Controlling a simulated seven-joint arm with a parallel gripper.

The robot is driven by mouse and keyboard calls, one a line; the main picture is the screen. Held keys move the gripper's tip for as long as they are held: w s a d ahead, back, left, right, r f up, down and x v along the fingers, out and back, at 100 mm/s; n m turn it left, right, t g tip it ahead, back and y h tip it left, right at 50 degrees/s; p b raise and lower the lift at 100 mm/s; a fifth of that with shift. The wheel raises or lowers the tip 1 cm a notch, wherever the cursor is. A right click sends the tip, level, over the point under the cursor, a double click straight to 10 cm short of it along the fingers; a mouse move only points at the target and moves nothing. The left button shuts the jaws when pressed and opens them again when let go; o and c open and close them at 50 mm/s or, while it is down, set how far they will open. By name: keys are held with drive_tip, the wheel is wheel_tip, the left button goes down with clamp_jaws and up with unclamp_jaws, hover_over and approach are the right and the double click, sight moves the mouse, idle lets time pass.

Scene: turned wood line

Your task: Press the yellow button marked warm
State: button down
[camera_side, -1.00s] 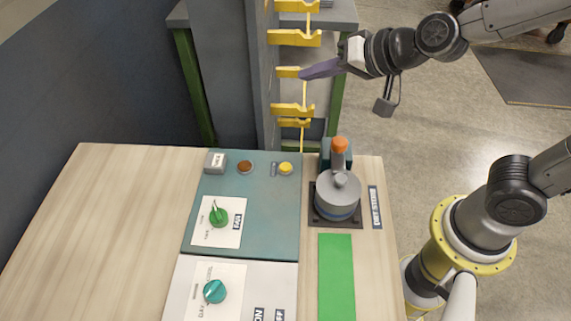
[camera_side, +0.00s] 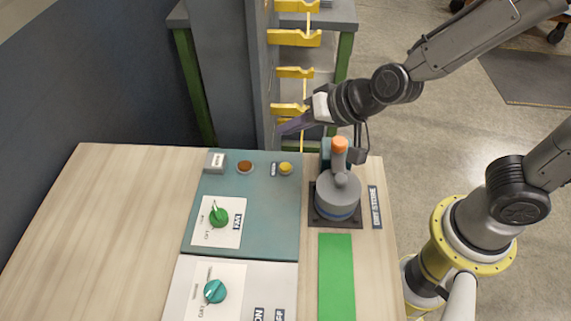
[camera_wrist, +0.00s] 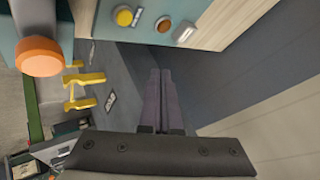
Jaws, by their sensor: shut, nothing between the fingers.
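The yellow button (camera_side: 286,168) is a small round cap near the top right of the teal panel (camera_side: 262,216). A small label is beside its left edge; its word is too small to read. In the wrist view the yellow button (camera_wrist: 124,17) shows at the top, left of a brown-orange button (camera_wrist: 163,25). My gripper (camera_side: 283,128) is shut and empty, above and behind the yellow button in the side view, apart from it. Its purple fingers (camera_wrist: 158,75) lie together in the wrist view.
A grey device with an orange-topped lever (camera_side: 340,144) stands right of the panel, close to my wrist. Yellow brackets (camera_side: 295,72) stick out from a grey post behind. Green (camera_side: 219,216) and teal (camera_side: 215,290) knobs sit on the panels. The wooden table is clear at left.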

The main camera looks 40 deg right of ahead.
sight(285, 167)
drive_tip(key=shift+f, duration=4.1)
drive_tip(key=shift+f, duration=0.4)
drive_tip(key=shift+s+d+f, duration=0.1)
drive_tip(key=shift+s+f, duration=0.05)
drive_tip(key=shift+f, duration=0.3)
drive_tip(key=shift+s+d+f, duration=0.1)
drive_tip(key=shift+f, duration=0.35)
drive_tip(key=shift+r, duration=1.05)
drive_tip(key=shift+a, duration=0.1)
